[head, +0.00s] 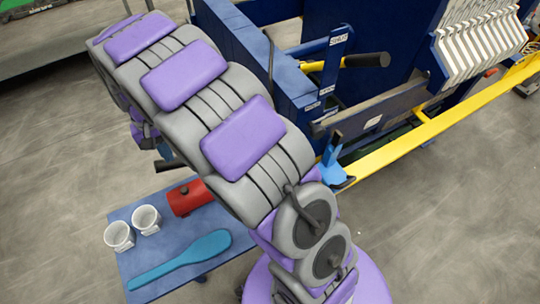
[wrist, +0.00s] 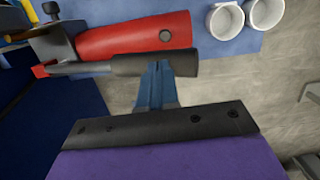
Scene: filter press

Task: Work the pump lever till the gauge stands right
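The pump has a red cylinder (wrist: 135,38), and the same red body lies on the blue bench in the head view (head: 188,197). Its lever ends in a black grip (wrist: 182,64), lying level just below the red cylinder in the wrist view; the grip also shows past my arm in the head view (head: 168,165). My gripper (wrist: 157,66) has its blue fingers close together, tips overlapping the middle of the black grip. They look shut against it, not clearly around it. My arm hides most of the gripper in the head view. I cannot make out the gauge in either view.
Two white cups (head: 147,219) and a turquoise paddle (head: 180,258) lie on the blue bench (head: 128,278) near the pump. The blue press frame, with another black-gripped lever (head: 365,60) and a yellow rail (head: 430,128), stands right of my arm. Open floor lies at lower right.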

